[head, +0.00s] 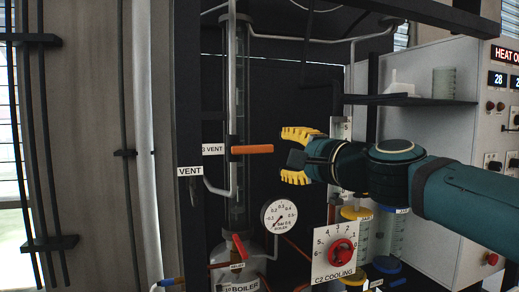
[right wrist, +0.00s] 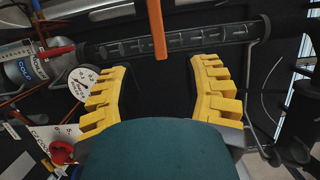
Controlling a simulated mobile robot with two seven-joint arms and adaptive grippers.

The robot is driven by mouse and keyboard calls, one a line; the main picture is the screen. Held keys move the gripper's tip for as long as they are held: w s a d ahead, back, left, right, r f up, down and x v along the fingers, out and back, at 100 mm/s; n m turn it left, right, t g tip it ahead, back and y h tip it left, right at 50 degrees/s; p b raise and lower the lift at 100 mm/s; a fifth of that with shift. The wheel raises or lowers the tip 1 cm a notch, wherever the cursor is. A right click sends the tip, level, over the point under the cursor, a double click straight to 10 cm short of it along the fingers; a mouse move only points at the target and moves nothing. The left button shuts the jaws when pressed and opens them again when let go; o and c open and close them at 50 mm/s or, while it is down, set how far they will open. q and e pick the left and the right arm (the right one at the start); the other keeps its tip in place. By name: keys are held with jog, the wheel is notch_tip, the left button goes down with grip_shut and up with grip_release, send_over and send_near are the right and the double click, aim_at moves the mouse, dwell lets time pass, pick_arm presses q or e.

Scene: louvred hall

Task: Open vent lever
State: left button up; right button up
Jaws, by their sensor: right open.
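The vent lever (head: 252,149) is an orange handle beside the "3 VENT" label (head: 213,149). It lies horizontal, pointing right from its dark valve on the glass column (head: 237,100). In the right wrist view the orange lever (right wrist: 158,30) hangs in from the top edge, its free end ahead of the gap between my fingers. My right gripper (head: 284,154) has yellow ribbed fingers, open and empty, just right of the lever tip and apart from it. The open fingers also show in the right wrist view (right wrist: 162,72). My left gripper is not in view.
A pressure gauge (head: 279,216) sits below the lever. A red valve handle (head: 239,246) and the red "C2 COOLING" knob (head: 341,252) are lower. A black shelf (head: 420,100) and control panel (head: 495,120) stand at right. A grey louvred wall (head: 90,150) is at left.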

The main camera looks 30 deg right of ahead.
aim_at(263, 149)
jog(key=w, duration=0.7)
jog(key=shift+w+a, duration=0.25)
jog(key=shift+w, duration=0.85)
grip_shut()
jog(key=shift+s, duration=0.1)
